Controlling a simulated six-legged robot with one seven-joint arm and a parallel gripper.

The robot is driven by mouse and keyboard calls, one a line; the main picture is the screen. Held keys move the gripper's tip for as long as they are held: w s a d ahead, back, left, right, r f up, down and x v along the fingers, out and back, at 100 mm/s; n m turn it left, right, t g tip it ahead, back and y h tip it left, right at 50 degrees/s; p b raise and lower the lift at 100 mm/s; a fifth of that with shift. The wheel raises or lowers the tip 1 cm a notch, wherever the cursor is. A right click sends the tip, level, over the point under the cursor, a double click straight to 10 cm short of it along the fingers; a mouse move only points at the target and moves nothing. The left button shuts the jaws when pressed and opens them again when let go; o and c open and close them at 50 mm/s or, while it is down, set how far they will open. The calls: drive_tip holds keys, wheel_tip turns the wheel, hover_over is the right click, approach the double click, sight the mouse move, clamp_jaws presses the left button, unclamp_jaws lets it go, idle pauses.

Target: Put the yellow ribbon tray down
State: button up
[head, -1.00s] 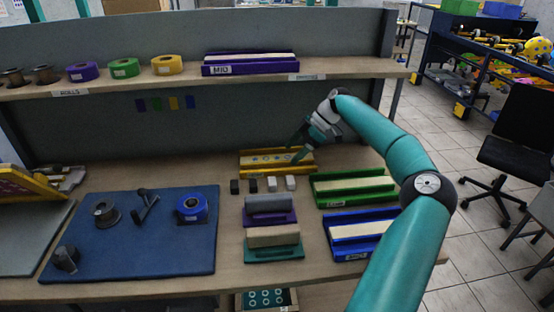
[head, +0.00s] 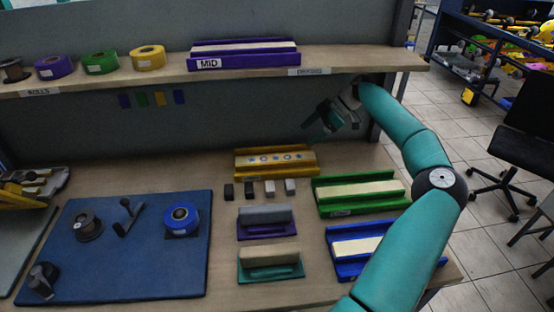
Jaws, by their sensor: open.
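The yellow ribbon tray (head: 250,162) rests on the workbench near the back panel, with a pale ribbon bearing blue marks along its channel. It stands behind a row of small dark and light blocks (head: 260,188) and up-left of the green tray. My gripper (head: 322,122) is above the bench, up and to the right of the yellow tray, apart from it and open. Nothing shows between its fingers.
The green tray (head: 342,210) and blue tray (head: 350,270) lie at the right of the bench. A purple tray (head: 222,62) sits on the shelf (head: 330,68) above. A blue mat (head: 90,275) with a blue roll (head: 182,217) is at left. The purple-based block (head: 265,235) and teal-based block (head: 270,277) lie mid-bench.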

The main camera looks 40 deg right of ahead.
sight(277, 158)
drive_tip(key=x, duration=0.9)
drive_tip(key=a+x, duration=0.1)
drive_tip(key=x, duration=0.4)
drive_tip(key=shift+s+r, duration=0.15)
drive_tip(key=shift+r, duration=0.25)
drive_tip(key=shift+c, duration=0.5)
drive_tip(key=c, duration=1.3)
drive_tip(key=shift+r, duration=0.15)
